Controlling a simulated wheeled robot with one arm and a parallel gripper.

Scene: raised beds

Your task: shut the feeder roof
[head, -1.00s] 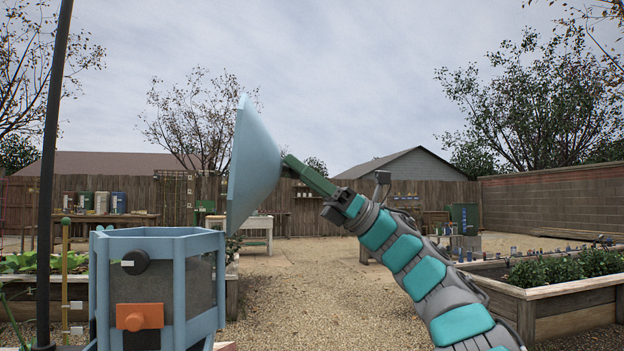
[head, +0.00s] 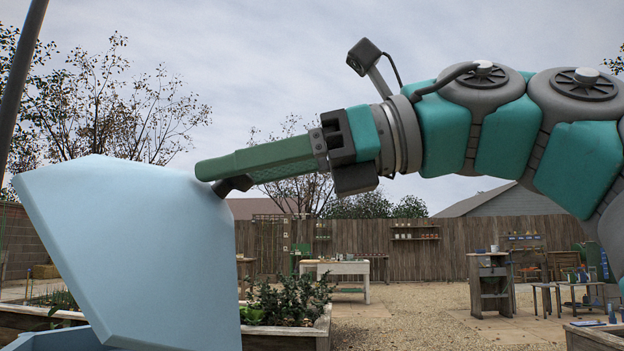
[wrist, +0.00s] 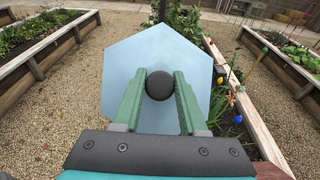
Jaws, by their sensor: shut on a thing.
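The feeder roof (head: 140,250) is a light blue, faceted, shallow cone, large at the left of the head view. It stands steeply tilted, with its peak at the upper right. My gripper (head: 212,172) reaches it from the right with long green fingers. In the wrist view the fingers lie on both sides of a round black knob (wrist: 159,85) at the middle of the hexagonal roof (wrist: 125,72), shut on it. A light blue edge of the feeder body (head: 62,341) shows at the bottom left. The rest of the feeder is hidden or out of view.
A dark pole (head: 20,85) rises at the far left. A planted raised bed (head: 285,337) lies behind the roof. A white table (head: 338,268) and a wooden stand (head: 490,285) are farther back by the fence. Open gravel (head: 415,310) lies between them.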

